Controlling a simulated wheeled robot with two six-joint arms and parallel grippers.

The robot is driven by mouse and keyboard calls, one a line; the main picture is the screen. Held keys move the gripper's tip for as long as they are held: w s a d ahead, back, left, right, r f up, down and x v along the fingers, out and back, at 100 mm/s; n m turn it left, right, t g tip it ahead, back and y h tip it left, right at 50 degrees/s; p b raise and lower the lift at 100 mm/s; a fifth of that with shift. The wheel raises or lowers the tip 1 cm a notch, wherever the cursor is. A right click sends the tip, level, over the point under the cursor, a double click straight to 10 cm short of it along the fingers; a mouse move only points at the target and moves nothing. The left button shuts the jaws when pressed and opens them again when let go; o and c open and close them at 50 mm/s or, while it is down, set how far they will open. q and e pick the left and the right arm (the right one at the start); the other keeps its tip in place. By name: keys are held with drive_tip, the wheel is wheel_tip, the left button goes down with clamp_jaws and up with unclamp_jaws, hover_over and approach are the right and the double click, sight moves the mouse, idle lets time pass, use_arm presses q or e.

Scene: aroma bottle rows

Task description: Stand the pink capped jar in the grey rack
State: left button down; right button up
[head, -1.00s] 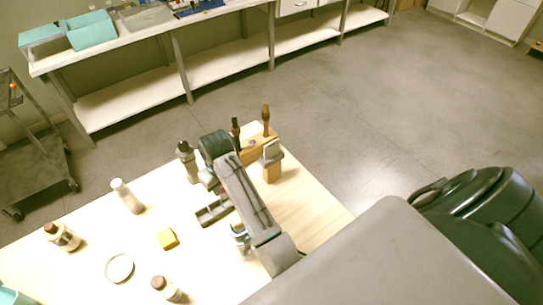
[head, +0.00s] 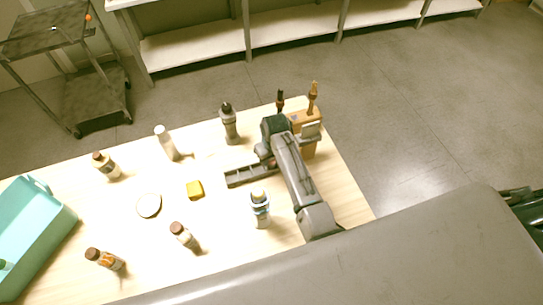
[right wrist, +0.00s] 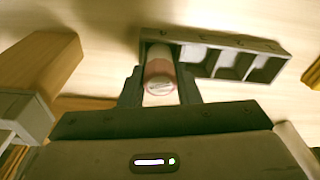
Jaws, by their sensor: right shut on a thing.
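The jar (right wrist: 160,72), with a pinkish band and a pale cap, is between the two fingers of my right gripper (right wrist: 160,88) in the right wrist view. My right gripper is shut on it. The grey rack (right wrist: 240,42) has a row of square compartments. The jar is at its left end compartment in that view; I cannot tell how deep it sits. In the head view the rack (head: 240,178) lies on the table below and left of my right gripper (head: 264,152), which hides the jar. My left gripper is not in view.
A wooden block with upright tools (head: 305,122) stands close to the right of my gripper. Several bottles, a yellow block (head: 195,189), a white round dish (head: 149,205) and a teal bin (head: 28,235) are on the pale table. A white-labelled bottle (head: 260,210) stands near the rack.

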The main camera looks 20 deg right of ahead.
drive_tip(key=shift+a+f, duration=0.1)
drive_tip(key=shift+f, duration=0.35)
drive_tip(key=o, duration=1)
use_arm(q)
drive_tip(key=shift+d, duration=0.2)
use_arm(e)
drive_tip(key=shift+o, duration=0.2)
drive_tip(key=shift+r, duration=0.3)
drive_tip(key=r+b, duration=0.1)
drive_tip(key=r, duration=0.2)
drive_tip(key=r+b, duration=0.1)
drive_tip(key=r, duration=0.2)
drive_tip(key=s+r+b, duration=0.1)
drive_tip(key=r+b, duration=0.1)
drive_tip(key=r, duration=0.2)
drive_tip(key=shift+s+r, duration=0.1)
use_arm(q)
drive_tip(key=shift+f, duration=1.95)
use_arm(e)
drive_tip(key=shift+s+d+r, duration=0.15)
drive_tip(key=shift+d+r, duration=0.05)
drive_tip(key=shift+r, duration=0.55)
